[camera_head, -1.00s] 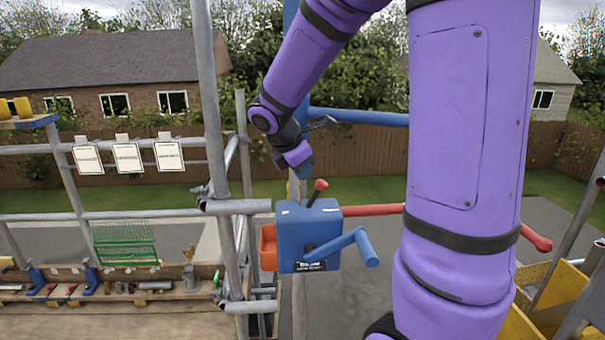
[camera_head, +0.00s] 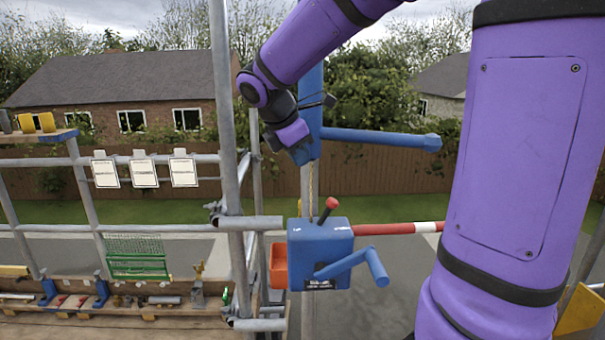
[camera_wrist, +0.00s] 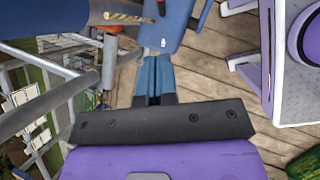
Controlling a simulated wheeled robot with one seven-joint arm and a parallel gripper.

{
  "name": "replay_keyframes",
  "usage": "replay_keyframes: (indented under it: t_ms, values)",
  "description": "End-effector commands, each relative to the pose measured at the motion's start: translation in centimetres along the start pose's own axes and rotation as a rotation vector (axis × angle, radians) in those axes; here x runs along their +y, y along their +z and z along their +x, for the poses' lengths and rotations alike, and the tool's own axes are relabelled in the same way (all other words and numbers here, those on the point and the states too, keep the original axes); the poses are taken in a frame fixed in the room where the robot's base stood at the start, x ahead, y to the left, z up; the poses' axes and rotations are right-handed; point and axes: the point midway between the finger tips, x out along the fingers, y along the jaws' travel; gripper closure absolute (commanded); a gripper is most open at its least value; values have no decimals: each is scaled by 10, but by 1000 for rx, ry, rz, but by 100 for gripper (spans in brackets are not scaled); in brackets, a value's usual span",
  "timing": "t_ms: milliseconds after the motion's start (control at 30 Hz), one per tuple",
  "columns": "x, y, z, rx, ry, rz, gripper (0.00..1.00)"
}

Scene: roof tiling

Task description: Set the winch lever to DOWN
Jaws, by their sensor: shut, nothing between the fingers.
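The winch is a blue box (camera_head: 338,238) on an upright scaffold pole. Its short lever (camera_head: 331,203), with a red knob, sticks up from the top and leans right. Any DOWN marking is too small to read. My gripper (camera_head: 304,157) is above the box, up and left of the knob, apart from it. In the wrist view, its blue fingertips (camera_wrist: 153,66) are together and hold nothing.
A blue crank handle (camera_head: 355,264) is on the box's front, and an orange bin (camera_head: 278,266) is at its left. A blue hoist arm (camera_head: 385,138) and rope (camera_head: 312,185) are close to my gripper. A red and white bar (camera_head: 400,228) extends right.

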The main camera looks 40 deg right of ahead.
Motion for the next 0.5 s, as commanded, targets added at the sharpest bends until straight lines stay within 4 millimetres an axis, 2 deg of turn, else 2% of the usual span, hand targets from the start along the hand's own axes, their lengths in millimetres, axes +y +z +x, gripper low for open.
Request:
replay_keyframes:
  t_ms: [200,500]
  values:
    - [-2,4,-17,1,1,1,100]
    - [-2,5,-19,1,0,0,100]
